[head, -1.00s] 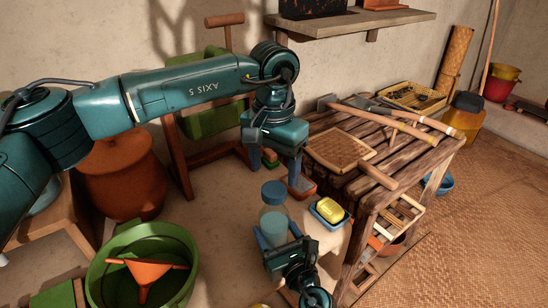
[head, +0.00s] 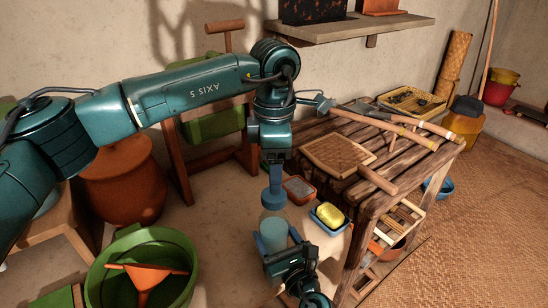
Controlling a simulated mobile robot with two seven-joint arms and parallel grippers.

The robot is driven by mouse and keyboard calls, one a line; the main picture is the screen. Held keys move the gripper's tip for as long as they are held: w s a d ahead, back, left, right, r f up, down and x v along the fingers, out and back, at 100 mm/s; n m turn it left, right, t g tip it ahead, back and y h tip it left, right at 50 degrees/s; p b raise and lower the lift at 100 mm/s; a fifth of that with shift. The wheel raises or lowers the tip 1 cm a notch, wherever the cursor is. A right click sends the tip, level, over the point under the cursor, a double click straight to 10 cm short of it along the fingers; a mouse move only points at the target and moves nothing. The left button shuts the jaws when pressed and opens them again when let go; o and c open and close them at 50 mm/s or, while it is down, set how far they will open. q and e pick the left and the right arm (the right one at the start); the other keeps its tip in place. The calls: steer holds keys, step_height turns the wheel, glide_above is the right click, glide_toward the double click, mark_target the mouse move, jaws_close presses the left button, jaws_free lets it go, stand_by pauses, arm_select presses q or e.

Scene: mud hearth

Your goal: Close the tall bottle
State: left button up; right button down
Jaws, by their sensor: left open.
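The tall bottle (head: 272,233) stands upright in the lower middle, clear with pale blue contents. A blue cap (head: 273,199) is at its top; I cannot tell whether it is screwed tight. My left gripper (head: 274,178) points straight down right over the cap, with its open fingers at the cap's upper part. Whether they touch it is hard to see. My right gripper (head: 279,243) comes from below, with its fingers on both sides of the bottle's lower body, shut on it.
A blue tray (head: 318,224) with a yellow block (head: 330,214) stands close right of the bottle. Behind it is an orange-rimmed dish (head: 299,190). A slatted wooden table (head: 400,168) stands to the right. A green tub (head: 178,245) with an orange funnel (head: 146,274) is at left.

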arm_select(q)
steer(key=n, duration=0.4)
steer(key=shift+r+n, duration=0.15)
steer(key=shift+n, duration=0.15)
steer(key=n, duration=0.4)
steer(key=shift+r, duration=0.1)
steer(key=n, duration=0.7)
steer(key=shift+r, duration=0.15)
steer(key=n, duration=0.6)
steer(key=shift+r, duration=0.15)
steer(key=n, duration=0.7)
steer(key=shift+r+n, duration=0.2)
steer(key=shift+n, duration=0.1)
steer(key=shift+f, duration=4.05)
